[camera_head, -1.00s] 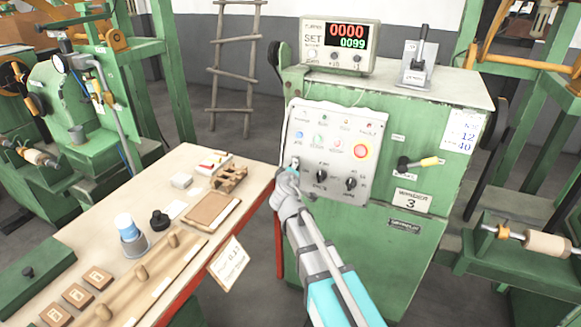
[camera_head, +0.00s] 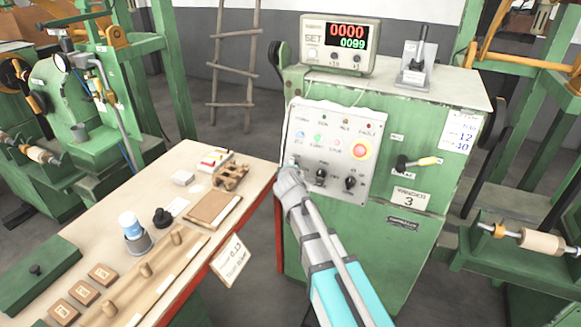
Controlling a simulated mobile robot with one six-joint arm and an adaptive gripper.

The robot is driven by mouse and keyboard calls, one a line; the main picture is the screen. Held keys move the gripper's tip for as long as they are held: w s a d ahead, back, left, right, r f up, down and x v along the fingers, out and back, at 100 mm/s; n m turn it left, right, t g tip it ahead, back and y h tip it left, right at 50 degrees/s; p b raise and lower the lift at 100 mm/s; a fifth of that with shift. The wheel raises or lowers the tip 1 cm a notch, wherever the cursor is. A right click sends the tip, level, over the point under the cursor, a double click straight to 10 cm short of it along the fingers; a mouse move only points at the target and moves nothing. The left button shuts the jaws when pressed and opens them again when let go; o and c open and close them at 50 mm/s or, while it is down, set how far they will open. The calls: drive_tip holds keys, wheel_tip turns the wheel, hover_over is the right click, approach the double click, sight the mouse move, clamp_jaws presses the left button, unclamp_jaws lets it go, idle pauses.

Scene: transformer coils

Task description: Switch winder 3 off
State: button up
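Winder 3 is the green cabinet (camera_head: 420,240) with a "WINDER 3" plate (camera_head: 409,198). My gripper (camera_head: 289,168) is at the panel's lower left corner, over the left end of that row. It hides the control there. Contact and finger opening are too small to tell. The display (camera_head: 347,37) on top is lit, reading 0000 and 0099.
A workbench (camera_head: 180,285) with wooden parts, a cup and a hanging tag stands left of my arm. A black lever with a yellow grip (camera_head: 418,163) sticks out right of the panel. Green machines stand on both sides.

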idle(0.4)
drive_tip(key=o, duration=1.2)
drive_tip(key=shift+c, duration=0.2)
drive_tip(key=shift+m+t+h+b, duration=0.2)
drive_tip(key=shift+m+t+b, duration=0.15)
drive_tip(key=shift+m+b, duration=0.45)
drive_tip(key=shift+m+t+h+b, duration=0.2)
drive_tip(key=shift+m+t+b, duration=0.15)
drive_tip(key=shift+m, duration=0.85)
drive_tip(key=shift+m+t+h+b, duration=0.45)
drive_tip(key=shift+m+b, duration=0.3)
drive_tip(key=shift+m, duration=1.05)
